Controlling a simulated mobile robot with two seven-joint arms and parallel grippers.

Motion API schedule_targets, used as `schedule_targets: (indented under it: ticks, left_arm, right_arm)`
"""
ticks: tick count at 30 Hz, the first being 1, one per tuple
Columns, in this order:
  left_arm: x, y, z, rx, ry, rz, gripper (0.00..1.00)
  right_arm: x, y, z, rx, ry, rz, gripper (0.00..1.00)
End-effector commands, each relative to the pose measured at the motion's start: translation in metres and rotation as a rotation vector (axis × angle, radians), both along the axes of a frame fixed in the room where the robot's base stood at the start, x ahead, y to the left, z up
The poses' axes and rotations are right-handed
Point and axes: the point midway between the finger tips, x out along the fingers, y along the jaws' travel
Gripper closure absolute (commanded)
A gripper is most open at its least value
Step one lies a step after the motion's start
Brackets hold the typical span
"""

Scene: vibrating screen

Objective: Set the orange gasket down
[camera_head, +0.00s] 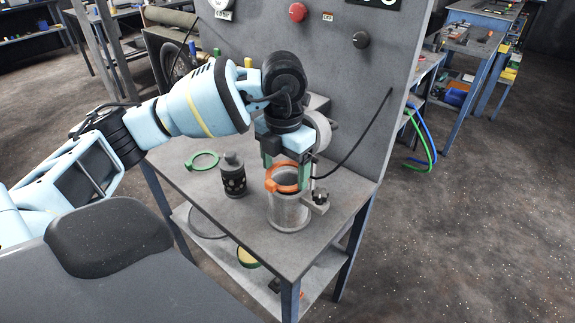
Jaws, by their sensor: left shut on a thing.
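My left gripper (287,168) reaches in from the left and points down over the workbench, with green fingers. It is shut on the orange gasket (270,186), a ring with a small tab on its left side. The gasket is at the top of a grey cylindrical canister (289,212). I cannot tell whether it rests on the rim or hovers just above it. The fingers hide part of the ring. My right gripper is out of view.
The canister stands on the grey workbench (215,215), near a clamp fitting (318,202). A dark perforated cylinder (233,176) and a green ring (202,160) stand and lie to the left. An upright grey panel (345,80) rises behind. A lower shelf holds a yellow-green ring (247,257).

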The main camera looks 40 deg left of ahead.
Motion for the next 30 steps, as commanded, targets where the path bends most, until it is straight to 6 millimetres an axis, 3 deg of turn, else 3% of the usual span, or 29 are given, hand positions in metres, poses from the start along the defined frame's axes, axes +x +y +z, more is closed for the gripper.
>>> schedule_targets:
  ticks: [3,13,30]
  left_arm:
    - [0.012,-0.001,0.001,0.001,-0.001,0.0,0.45]
    - [0.011,-0.001,-0.006,0.001,0.0,-0.001,0.45]
    - [0.01,-0.001,-0.02,0.002,0.004,-0.001,0.45]
  right_arm:
    - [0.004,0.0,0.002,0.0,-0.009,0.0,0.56]
    - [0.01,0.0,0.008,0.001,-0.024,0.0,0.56]
    - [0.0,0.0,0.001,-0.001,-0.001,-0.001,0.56]
